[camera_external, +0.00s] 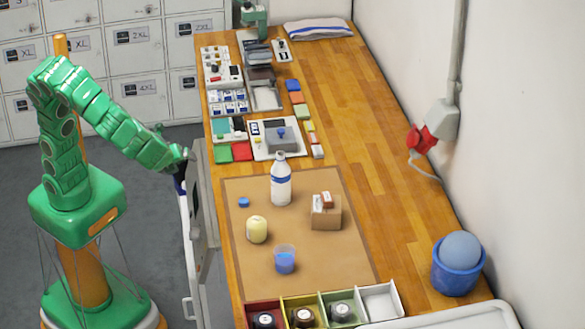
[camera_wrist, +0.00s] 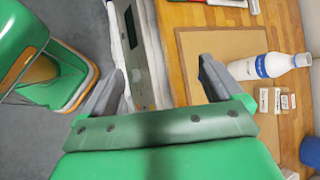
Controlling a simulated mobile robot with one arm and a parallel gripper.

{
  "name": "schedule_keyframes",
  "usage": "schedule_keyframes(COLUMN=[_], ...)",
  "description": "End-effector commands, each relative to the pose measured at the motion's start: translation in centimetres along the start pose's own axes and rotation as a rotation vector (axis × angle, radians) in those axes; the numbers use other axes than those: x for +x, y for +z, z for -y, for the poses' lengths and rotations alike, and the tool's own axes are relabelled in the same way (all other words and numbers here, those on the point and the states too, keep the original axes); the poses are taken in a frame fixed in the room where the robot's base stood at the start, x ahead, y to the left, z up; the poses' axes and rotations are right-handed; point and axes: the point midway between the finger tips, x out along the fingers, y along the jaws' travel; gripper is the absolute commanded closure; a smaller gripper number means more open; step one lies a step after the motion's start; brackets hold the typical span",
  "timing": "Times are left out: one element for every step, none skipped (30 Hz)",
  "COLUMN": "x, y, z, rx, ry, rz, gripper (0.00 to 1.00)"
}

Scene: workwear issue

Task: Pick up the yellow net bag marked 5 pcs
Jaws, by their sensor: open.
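A pale yellow rounded item (camera_external: 257,229) stands on the brown mat (camera_external: 330,262) in the external view, left of a cardboard box. It may be the yellow net bag, but I cannot make out netting or a 5 pcs mark. My gripper (camera_external: 184,167) is beside the bench's left edge, clear of the items on the mat. In the wrist view my gripper (camera_wrist: 160,68) has its fingers spread, with nothing held between them. I cannot pick out the yellow item in the wrist view.
A white bottle (camera_external: 281,182), cardboard box (camera_external: 326,216), blue cup (camera_external: 285,260) and small blue piece (camera_external: 244,202) share the mat. Divided bins (camera_external: 362,303) line the near end; trays and small parts fill the far left. A panel (camera_external: 203,200) stands at the bench edge by my gripper.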

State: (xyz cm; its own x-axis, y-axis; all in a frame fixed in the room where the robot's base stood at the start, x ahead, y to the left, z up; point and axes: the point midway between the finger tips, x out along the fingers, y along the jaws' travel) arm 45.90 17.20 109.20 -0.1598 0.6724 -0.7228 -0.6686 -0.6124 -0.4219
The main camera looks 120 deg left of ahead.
Motion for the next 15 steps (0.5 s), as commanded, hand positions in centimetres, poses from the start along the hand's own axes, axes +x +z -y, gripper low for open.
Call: schedule_keyframes(x=[0.2,0.4,0.5,0.6,0.7,0.8,0.9,1.0,1.0,1.1,1.1,1.2,1.3,1.4,1.4], y=[-0.9,-1.4,-2.1,-2.5,-3.0,-3.8,-4.4,-4.9,-5.7,-6.3,-7.0,-7.9,-8.5,-9.2,-10.0], z=[0.9,1.4,2.1,2.6,3.1,3.7,4.2,4.7,5.3,5.8,6.2,6.7,7.1,7.4,7.9], rx=[0.034,0.057,0.086,0.107,0.130,0.161,0.185,0.209,0.238,0.262,0.285,0.318,0.344,0.367,0.401], ry=[-0.024,-0.038,-0.059,-0.074,-0.090,-0.110,-0.124,-0.140,-0.159,-0.175,-0.190,-0.208,-0.223,-0.237,-0.257], rz=[0.015,0.023,0.034,0.041,0.050,0.061,0.070,0.078,0.086,0.093,0.100,0.111,0.120,0.127,0.138], gripper=[0.07,0.07,0.07,0.07,0.07,0.07,0.07,0.07,0.07,0.07,0.07,0.07,0.07,0.07,0.07])
